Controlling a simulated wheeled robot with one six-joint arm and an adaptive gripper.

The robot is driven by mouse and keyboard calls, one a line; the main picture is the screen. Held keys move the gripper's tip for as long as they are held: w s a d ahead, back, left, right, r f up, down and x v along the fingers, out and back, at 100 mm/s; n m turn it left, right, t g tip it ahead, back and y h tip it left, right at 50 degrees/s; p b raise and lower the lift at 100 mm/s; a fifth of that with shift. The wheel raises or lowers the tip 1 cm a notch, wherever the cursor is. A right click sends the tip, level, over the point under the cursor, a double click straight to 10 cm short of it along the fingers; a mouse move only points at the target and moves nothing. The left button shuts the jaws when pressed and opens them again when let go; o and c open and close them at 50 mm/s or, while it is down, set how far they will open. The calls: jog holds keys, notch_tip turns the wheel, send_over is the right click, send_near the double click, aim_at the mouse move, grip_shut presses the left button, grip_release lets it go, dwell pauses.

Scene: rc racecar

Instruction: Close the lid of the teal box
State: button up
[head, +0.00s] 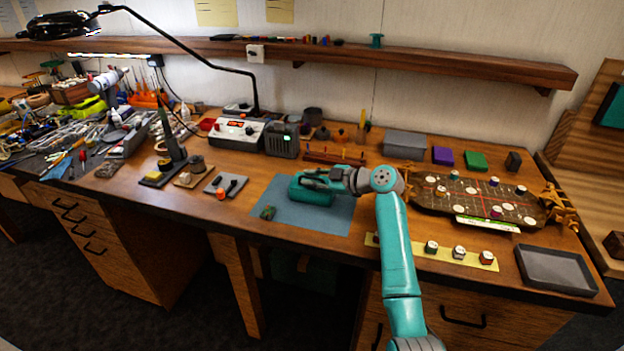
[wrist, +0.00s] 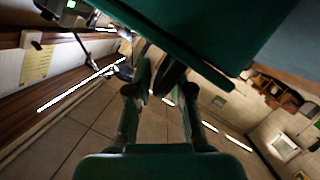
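The teal box (head: 312,195) stands on a blue mat on the workbench, in the middle of the head view. My gripper (head: 312,181) reaches in from the right and lies over the top of the box, hiding part of it. The angle of the lid cannot be told in the head view. In the wrist view a large dark teal panel (wrist: 215,25), seemingly part of the box, fills the top close by my gripper (wrist: 158,78). The fingertips are near each other and near the panel's edge. Whether they touch it is unclear, and nothing is clearly held.
A grey switch plate (head: 226,185) is to the left. A power supply (head: 236,133) stands behind. A game board (head: 475,200) and a grey tray (head: 556,270) are to the right.

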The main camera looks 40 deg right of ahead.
notch_tip(320, 180, up, 10)
jog(key=shift+f, duration=0.1)
dwell(0.4)
dwell(0.4)
